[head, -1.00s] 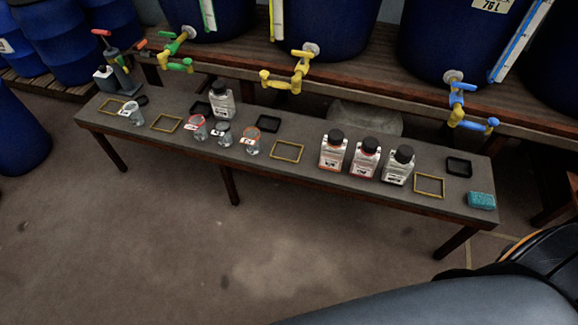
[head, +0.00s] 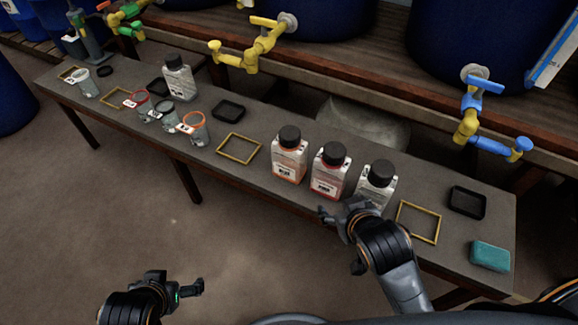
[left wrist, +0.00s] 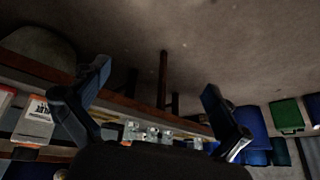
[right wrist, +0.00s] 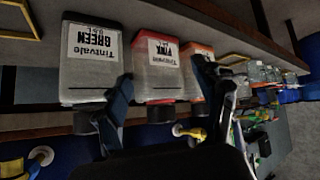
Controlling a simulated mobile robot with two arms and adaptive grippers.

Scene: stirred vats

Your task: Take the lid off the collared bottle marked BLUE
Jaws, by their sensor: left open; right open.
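Three capped bottles stand in a row on the bench. The right wrist view shows the right one marked GREEN (right wrist: 92,55), the middle one PINK (right wrist: 160,62), and an orange-labelled one (right wrist: 198,72). A fourth black-capped bottle (head: 180,80) stands farther left at the bench's back; its label is too small to read. No label reading BLUE is legible, and I cannot tell which bottle has a collar. My right gripper (head: 341,240) is open and empty in front of the GREEN bottle. My left gripper (head: 178,284) is open and empty, low in front of the bench.
Yellow frames (head: 239,149) and black trays (head: 467,202) lie on the bench (head: 100,92). Several cups (head: 195,128) stand at its left part. A teal sponge (head: 490,256) lies at the right end. Yellow (head: 250,55) and blue taps (head: 490,143) jut out behind the bench.

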